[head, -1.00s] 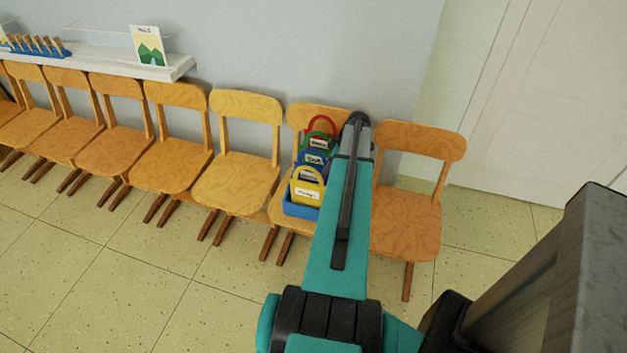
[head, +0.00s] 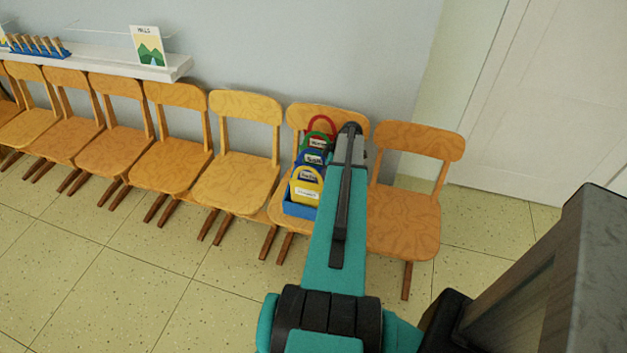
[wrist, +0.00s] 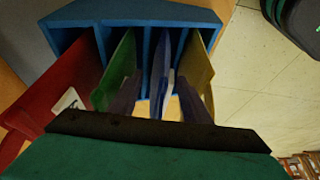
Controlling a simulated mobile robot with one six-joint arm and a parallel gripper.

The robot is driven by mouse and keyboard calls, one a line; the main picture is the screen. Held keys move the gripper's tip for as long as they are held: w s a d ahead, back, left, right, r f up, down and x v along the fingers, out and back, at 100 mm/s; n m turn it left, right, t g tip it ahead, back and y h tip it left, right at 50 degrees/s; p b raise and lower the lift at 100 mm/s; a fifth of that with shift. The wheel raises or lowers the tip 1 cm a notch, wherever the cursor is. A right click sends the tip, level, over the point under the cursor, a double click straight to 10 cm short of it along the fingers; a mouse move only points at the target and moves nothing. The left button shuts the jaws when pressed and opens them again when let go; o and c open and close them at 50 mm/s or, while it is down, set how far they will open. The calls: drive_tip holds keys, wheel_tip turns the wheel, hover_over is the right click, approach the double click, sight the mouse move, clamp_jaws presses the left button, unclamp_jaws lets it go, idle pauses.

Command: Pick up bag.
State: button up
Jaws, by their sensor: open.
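A blue rack (head: 301,210) on a wooden chair holds a row of handled, labelled bags: red (head: 322,121), green (head: 319,137), blue (head: 311,158) and yellow (head: 306,188). In the wrist view the rack (wrist: 140,12) has upright dividers, with the red bag (wrist: 72,88), green bag (wrist: 118,72), blue bag (wrist: 160,75) and yellow bag (wrist: 197,72) from left to right. My gripper (wrist: 158,92) is open, its dark fingers apart over the bags, with the blue bag between them. Whether they touch a bag I cannot tell. My arm hides the gripper in the head view.
A row of wooden chairs stands along the wall, with one chair (head: 400,215) right of the rack's chair. A white shelf (head: 150,70) with a picture card (head: 148,46) is at upper left. A white door (head: 550,100) is at right. The front floor (head: 120,290) is clear.

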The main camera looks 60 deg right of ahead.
clamp_jaws()
drive_tip(key=shift+r, duration=0.1)
drive_tip(key=shift+r+b, duration=0.95)
drive_tip(key=shift+r, duration=4)
